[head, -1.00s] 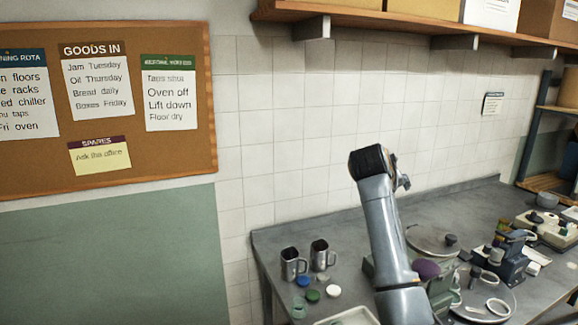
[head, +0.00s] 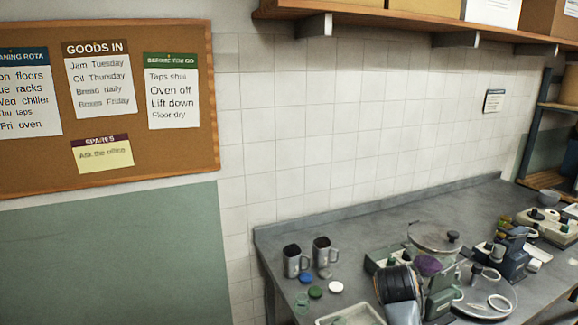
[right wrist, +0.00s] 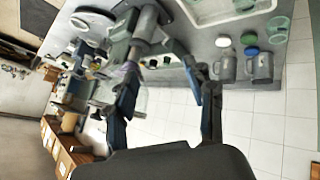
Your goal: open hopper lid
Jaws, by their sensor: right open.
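A round, pale metal lid (head: 428,234) with a dark knob (head: 453,237) lies flat at the back of a grey-green machine (head: 441,292) on the bench. It looks closed. A purple rounded part (head: 428,265) sits in front of it, partly hidden by my right arm. My right gripper (right wrist: 160,65) is open and empty in the right wrist view, its fingers spread near the machine. In the head view its fingertips are hidden behind my wrist. I cannot tell whether a finger touches the machine. My left gripper is not in view.
Two metal mugs (head: 296,262) and several coloured caps (head: 315,292) stand left of the machine, with a pale tray (head: 350,312) in front. A dark blue device (head: 512,255) and a round plate (head: 490,285) are to the right. The bench is clear along the wall.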

